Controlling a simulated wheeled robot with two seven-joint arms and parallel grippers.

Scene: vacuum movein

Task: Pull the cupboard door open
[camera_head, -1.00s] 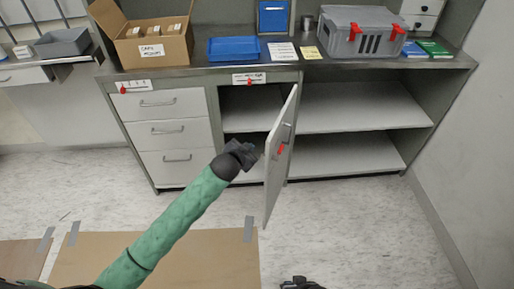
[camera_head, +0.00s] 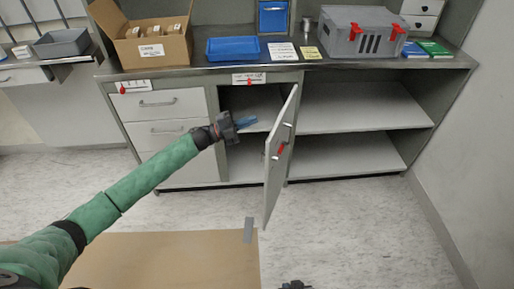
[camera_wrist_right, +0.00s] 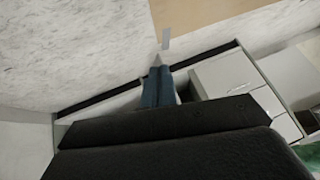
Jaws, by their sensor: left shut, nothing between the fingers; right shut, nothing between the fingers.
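The cupboard door (camera_head: 281,165) stands swung well out from the cupboard (camera_head: 252,106), edge-on towards me, with a silver handle and a red tag on its right face. The compartment behind it shows a bare shelf. My left gripper (camera_head: 246,122) is shut and empty, its blue fingertips at the opening, left of the door and apart from it. My right gripper (camera_head: 296,285) shows only at the bottom edge of the head view, well below the door. In the right wrist view its blue fingers (camera_wrist_right: 159,87) are together with nothing between them.
Drawers (camera_head: 165,127) stand left of the opening, and open shelves (camera_head: 350,118) right of the door. The worktop (camera_head: 205,69) carries an open cardboard box (camera_head: 150,38), a blue tray (camera_head: 234,49) and a grey case (camera_head: 361,33). The floor in front is clear apart from a flat brown sheet (camera_head: 160,258).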

